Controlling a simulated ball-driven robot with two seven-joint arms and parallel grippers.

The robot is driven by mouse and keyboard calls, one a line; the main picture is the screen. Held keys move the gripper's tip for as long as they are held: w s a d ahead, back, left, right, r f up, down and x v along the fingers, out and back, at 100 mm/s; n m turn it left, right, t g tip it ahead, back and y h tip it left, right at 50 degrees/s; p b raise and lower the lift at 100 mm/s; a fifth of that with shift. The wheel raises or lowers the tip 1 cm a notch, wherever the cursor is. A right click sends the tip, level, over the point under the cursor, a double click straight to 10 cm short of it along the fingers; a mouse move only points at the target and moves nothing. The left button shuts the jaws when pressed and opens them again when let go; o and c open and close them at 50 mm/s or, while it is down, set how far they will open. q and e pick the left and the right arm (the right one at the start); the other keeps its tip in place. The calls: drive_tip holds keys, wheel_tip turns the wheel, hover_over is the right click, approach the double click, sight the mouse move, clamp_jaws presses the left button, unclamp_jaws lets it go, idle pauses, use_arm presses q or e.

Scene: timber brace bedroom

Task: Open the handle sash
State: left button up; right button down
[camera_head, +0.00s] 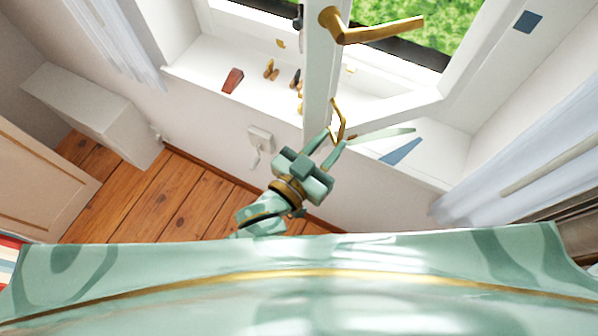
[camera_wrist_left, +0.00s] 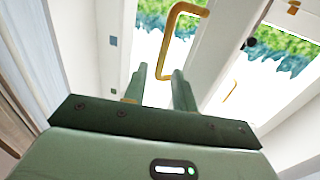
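A white window sash (camera_head: 317,75) stands ahead of me, with a large gold handle (camera_head: 385,31) high on it. A second, bent gold handle (camera_head: 339,117) shows lower, just beyond my left gripper (camera_head: 332,138). In the left wrist view, my left gripper (camera_wrist_left: 160,75) has its two fingers apart. A bent gold handle (camera_wrist_left: 167,45) rises beyond them, its lower end appearing between the fingertips. I cannot tell whether it touches them. How far the sash stands open is unclear. My right gripper is not in view.
The white sill holds a red-brown wedge (camera_head: 232,80), small gold and dark pieces (camera_head: 270,70), and a blue piece (camera_head: 401,151). Curtains (camera_head: 495,165) hang at both sides. A white box-like unit (camera_head: 92,110) stands left. Wooden floor (camera_head: 165,195) lies clear below.

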use_arm(q)
drive_tip(key=b+v, duration=0.1)
drive_tip(key=v, duration=1)
drive_tip(key=shift+b, duration=0.3)
drive_tip(key=shift+c, duration=0.4)
